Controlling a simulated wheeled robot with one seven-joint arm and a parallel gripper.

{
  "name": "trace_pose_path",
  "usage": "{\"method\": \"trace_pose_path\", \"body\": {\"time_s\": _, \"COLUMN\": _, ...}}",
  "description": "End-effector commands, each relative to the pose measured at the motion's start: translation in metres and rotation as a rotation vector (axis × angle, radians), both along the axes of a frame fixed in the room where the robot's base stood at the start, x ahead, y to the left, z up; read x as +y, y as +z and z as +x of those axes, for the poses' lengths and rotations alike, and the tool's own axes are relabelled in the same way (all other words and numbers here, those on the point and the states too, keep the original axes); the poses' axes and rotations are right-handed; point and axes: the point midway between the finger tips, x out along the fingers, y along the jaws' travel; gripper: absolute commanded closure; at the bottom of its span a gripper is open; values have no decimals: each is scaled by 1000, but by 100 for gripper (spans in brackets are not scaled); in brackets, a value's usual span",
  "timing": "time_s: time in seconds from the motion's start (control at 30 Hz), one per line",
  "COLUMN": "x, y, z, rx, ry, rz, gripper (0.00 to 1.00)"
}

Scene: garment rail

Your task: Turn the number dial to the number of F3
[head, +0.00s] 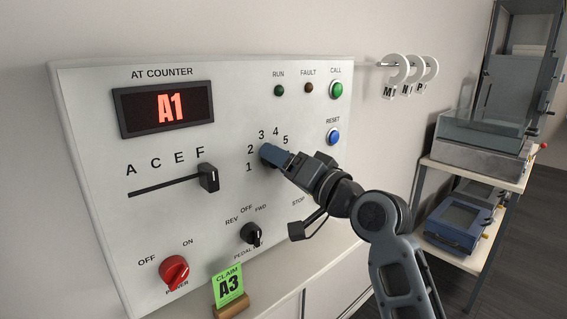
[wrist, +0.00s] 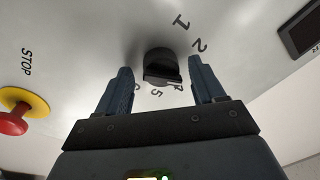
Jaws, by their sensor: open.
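The black number dial (wrist: 162,66) shows in the wrist view between my two fingers, with a gap on each side. Printed numbers ring it; which one it points at I cannot tell. In the head view my gripper (head: 269,154) covers the dial below the numbers 1 to 5 (head: 262,135). My gripper (wrist: 160,80) is open, its fingers either side of the knob. The letter slider's black knob (head: 208,178) stands under F. A green claim card (head: 229,285) on the ledge reads A3.
The panel (head: 100,100) also bears a red power knob (head: 174,272), a black pedal knob (head: 251,234), a green call button (head: 337,90) and a blue reset button (head: 334,137). The red stop button (wrist: 14,119) shows left in the wrist view. Lettered rings (head: 398,70) hang right.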

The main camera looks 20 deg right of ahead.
Motion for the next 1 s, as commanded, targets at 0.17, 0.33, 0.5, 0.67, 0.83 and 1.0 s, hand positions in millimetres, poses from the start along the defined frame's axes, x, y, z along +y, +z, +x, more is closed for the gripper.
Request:
{"method": "trace_pose_path", "body": {"time_s": 0.17, "x": -5, "y": -3, "z": -13, "rx": 0, "ry": -1, "rz": 0, "gripper": 32}}
{"method": "trace_pose_path", "body": {"time_s": 0.33, "x": -14, "y": -7, "z": -40, "rx": 0, "ry": -1, "rz": 1, "gripper": 32}}
{"method": "trace_pose_path", "body": {"time_s": 0.5, "x": -22, "y": -8, "z": -62, "rx": 0, "ry": -2, "rz": 1, "gripper": 32}}
{"method": "trace_pose_path", "body": {"time_s": 0.67, "x": -26, "y": -9, "z": -72, "rx": 2, "ry": -1, "rz": 1, "gripper": 32}}
{"method": "trace_pose_path", "body": {"time_s": 0.83, "x": -26, "y": -8, "z": -73, "rx": 1, "ry": -1, "rz": 0, "gripper": 32}}
{"method": "trace_pose_path", "body": {"time_s": 1.0, "x": -26, "y": -8, "z": -73, "rx": 1, "ry": -1, "rz": 0, "gripper": 32}}
